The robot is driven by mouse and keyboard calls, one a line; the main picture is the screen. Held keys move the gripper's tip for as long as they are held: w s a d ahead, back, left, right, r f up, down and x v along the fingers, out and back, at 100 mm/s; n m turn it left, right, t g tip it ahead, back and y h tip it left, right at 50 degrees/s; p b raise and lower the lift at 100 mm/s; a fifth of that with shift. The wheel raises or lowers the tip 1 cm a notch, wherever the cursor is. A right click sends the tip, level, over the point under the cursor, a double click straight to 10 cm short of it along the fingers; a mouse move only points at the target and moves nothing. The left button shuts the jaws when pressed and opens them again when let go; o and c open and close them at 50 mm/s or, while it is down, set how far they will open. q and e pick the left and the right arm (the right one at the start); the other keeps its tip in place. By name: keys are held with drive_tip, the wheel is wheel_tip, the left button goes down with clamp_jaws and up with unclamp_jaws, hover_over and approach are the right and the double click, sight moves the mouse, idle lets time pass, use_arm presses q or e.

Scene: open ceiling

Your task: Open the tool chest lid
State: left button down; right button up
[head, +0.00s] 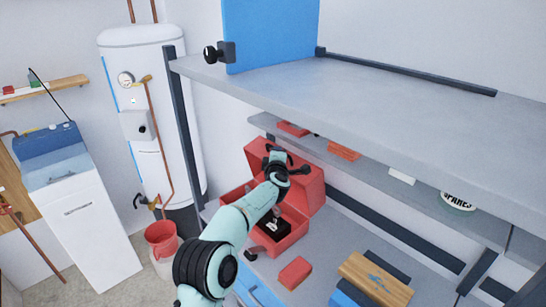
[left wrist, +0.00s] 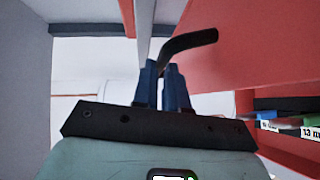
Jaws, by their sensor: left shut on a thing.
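The red tool chest (head: 290,243) stands on the workbench, its inside and some dark contents showing. Its red lid (head: 311,185) is raised and tilted up at the back. My left gripper (head: 276,160) is up at the lid, with my arm covering part of the chest. In the left wrist view, the blue fingers (left wrist: 164,75) are close together on a black bent handle (left wrist: 190,42), which sticks out to the right. The red lid panel (left wrist: 245,45) fills the upper right there. My right gripper is not in view.
A grey shelf (head: 400,120) overhangs the bench, with a narrower shelf (head: 370,172) behind the chest. A red block (head: 295,272) and a wooden-topped box (head: 376,278) lie in front and to the right. A white water heater (head: 160,110) stands at left.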

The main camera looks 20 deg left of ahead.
use_arm(q)
drive_tip(key=shift+w+r, duration=0.25)
drive_tip(key=shift+r, duration=0.25)
drive_tip(key=shift+w+r, duration=0.2)
drive_tip(key=shift+r, duration=0.3)
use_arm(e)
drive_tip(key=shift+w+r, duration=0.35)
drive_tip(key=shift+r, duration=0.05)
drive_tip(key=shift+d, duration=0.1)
use_arm(q)
drive_tip(key=c, duration=1.2)
unclamp_jaws()
drive_tip(key=shift+d, duration=0.1)
drive_tip(key=shift+o, duration=0.2)
drive_tip(key=shift+f, duration=0.15)
drive_tip(key=shift+f, duration=0.15)
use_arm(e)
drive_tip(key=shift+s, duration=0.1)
use_arm(q)
drive_tip(key=shift+s, duration=0.1)
